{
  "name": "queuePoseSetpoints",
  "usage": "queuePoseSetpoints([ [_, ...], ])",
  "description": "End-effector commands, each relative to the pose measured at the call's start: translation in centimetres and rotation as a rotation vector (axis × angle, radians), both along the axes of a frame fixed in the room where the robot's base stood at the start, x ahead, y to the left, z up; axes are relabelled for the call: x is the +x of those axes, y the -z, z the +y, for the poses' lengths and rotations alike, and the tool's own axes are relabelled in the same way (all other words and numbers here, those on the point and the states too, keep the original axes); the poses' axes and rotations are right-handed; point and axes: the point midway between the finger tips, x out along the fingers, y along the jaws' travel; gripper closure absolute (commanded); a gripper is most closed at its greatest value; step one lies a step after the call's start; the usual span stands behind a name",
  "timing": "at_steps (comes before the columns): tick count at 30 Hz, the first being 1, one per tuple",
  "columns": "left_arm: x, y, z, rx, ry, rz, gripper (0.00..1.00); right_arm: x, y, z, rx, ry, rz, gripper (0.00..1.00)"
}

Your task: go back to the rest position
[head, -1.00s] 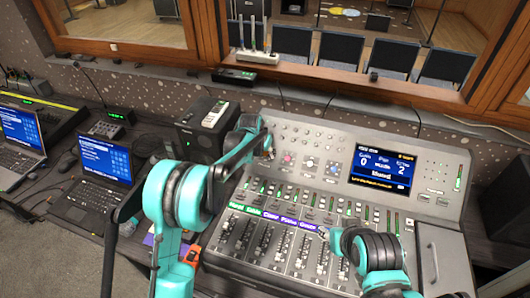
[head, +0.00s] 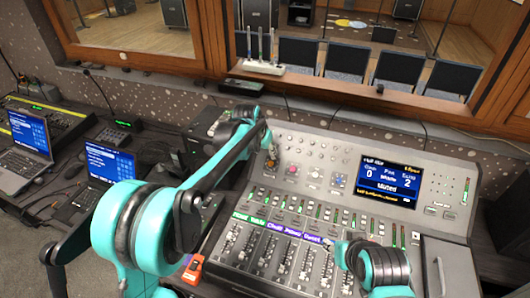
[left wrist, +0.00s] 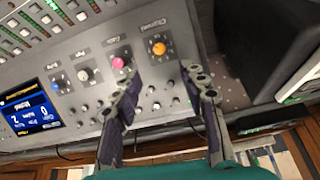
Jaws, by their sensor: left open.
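The grey mixing console (head: 440,229) fills the middle and right of the head view, with rows of faders (head: 270,255) under coloured channel labels. Its screen (head: 388,176) is lit and reads "Muted". My left gripper (head: 270,160) is over the console's upper left corner, partly blurred there. In the left wrist view its two fingers (left wrist: 163,80) are apart with nothing between them; an orange knob (left wrist: 158,48) and a pink knob (left wrist: 118,62) lie just beyond them. My right arm reaches over the lower faders; its gripper (head: 339,250) is mostly hidden, its fingers unclear.
Two laptops stand at the left, one (head: 108,164) partly behind my left arm. A dark speaker (head: 205,130) stands beside the console. A wooden window frame (head: 150,62) and sill run behind. A handled panel (head: 448,265) is at the console's right.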

Motion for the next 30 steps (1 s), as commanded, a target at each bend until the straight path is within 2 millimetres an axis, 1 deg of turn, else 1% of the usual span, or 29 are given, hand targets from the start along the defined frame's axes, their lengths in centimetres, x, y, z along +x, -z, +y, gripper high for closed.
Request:
queuePoseSetpoints([
  [8,-0.2,-0.2,0.2,0.0,-0.004,-0.001,0.57,0.0,0.0,0.0,0.0,0.0,0.0,0.6],
  [11,-1.5,-1.0,1.1,-0.002,-0.021,-0.005,0.57,0.0,0.3,0.0,0.0,0.0,0.0,0.6],
  [13,-3.4,-2.0,2.4,-0.005,-0.047,-0.011,0.57,0.0,0.5,0.0,0.0,0.0,0.0,0.6],
  [14,-4.4,-2.5,3.0,-0.007,-0.06,-0.015,0.57,0.0,0.7,0.0,0.0,0.0,0.0,0.6],
  [17,-8.4,-3.9,5.3,-0.011,-0.11,-0.03,0.57,0.0,1.1,0.0,0.0,0.0,0.0,0.6],
  [18,-10.2,-4.3,6.3,-0.013,-0.13,-0.036,0.57,0.0,1.3,0.0,0.0,0.0,0.0,0.6],
  [20,-12.9,-4.7,7.6,-0.018,-0.161,-0.044,0.57,0.0,1.6,0.0,0.0,0.0,0.0,0.6],
  [21,-14.6,-4.8,8.4,-0.02,-0.182,-0.051,0.57,0.0,1.8,0.0,0.0,0.0,0.0,0.6],
  [22,-16.0,-4.8,9.0,-0.022,-0.198,-0.056,0.57,0.0,1.9,0.0,0.0,0.0,0.0,0.6],
  [23,-17.3,-4.7,9.5,-0.024,-0.212,-0.061,0.57,0.0,2.1,0.0,0.0,0.0,0.0,0.6],
  [24,-19.1,-4.5,10.3,-0.027,-0.232,-0.066,0.57,0.0,2.2,0.0,0.0,0.0,0.0,0.6],
  [26,-21.8,-4.0,11.4,-0.029,-0.263,-0.076,0.57,0.0,2.5,0.0,0.0,0.0,0.0,0.6],
  [27,-23.6,-3.5,12.0,-0.032,-0.283,-0.083,0.57,0.0,2.7,0.0,0.0,0.0,0.0,0.6],
  [29,-26.1,-2.6,12.9,-0.037,-0.314,-0.092,0.57,0.0,2.9,0.0,0.0,0.0,0.0,0.6],
  [30,-27.7,-1.8,13.4,-0.04,-0.332,-0.098,0.57,0.0,3.1,0.0,0.0,0.0,0.0,0.6],
])
